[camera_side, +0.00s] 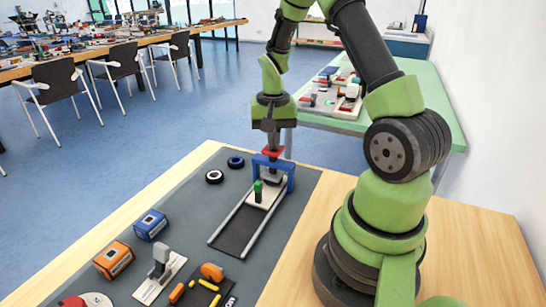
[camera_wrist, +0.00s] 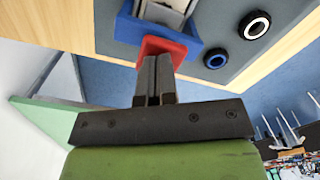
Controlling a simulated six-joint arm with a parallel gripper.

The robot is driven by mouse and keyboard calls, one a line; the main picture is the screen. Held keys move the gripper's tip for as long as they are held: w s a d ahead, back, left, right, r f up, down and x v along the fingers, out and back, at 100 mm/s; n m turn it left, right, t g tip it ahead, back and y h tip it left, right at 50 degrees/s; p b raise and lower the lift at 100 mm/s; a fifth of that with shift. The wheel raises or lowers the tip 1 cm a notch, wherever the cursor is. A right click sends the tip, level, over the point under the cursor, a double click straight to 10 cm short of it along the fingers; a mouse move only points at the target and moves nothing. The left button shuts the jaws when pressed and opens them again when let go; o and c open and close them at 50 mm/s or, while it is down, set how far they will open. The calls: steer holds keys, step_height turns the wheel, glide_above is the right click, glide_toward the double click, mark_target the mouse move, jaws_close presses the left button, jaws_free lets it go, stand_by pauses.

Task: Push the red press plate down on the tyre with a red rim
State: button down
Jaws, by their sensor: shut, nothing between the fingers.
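The red press plate (camera_side: 274,151) sits on top of the blue gantry (camera_side: 290,178). My gripper (camera_side: 273,143) is shut and empty, pointing down with its tips right at the plate; I cannot tell whether they touch. In the wrist view the closed fingers (camera_wrist: 155,62) overlap the red plate (camera_wrist: 158,46), with the blue gantry (camera_wrist: 188,44) behind. A pale sled with a green handle (camera_side: 257,188) sits in the track under the gantry. A dark shape lies beneath the press; no red rim is visible there, so the red-rimmed tyre is hidden.
A white-rimmed tyre (camera_side: 214,177) and a blue-rimmed tyre (camera_side: 236,162) lie left of the gantry on the dark mat (camera_side: 196,215). The track (camera_side: 238,232) runs toward the front. Blue (camera_side: 150,225) and orange (camera_side: 113,259) boxes stand at left. A toggle clamp (camera_side: 160,262) is in front.

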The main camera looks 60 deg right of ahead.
step_height(320, 180, up, 8)
stand_by(1.0)
steer(key=s+a+r+n+t, duration=0.2)
steer(key=a+r+n+t, duration=0.15)
steer(key=a+r, duration=0.65)
steer(key=s+a+r+n+t+y, duration=0.2)
steer(key=s+a+n+t, duration=0.1)
steer(key=s+a, duration=0.5)
steer(key=shift+s+a+n+t, duration=0.35)
steer(key=shift+a+n, duration=0.4)
steer(key=shift+a, duration=0.15)
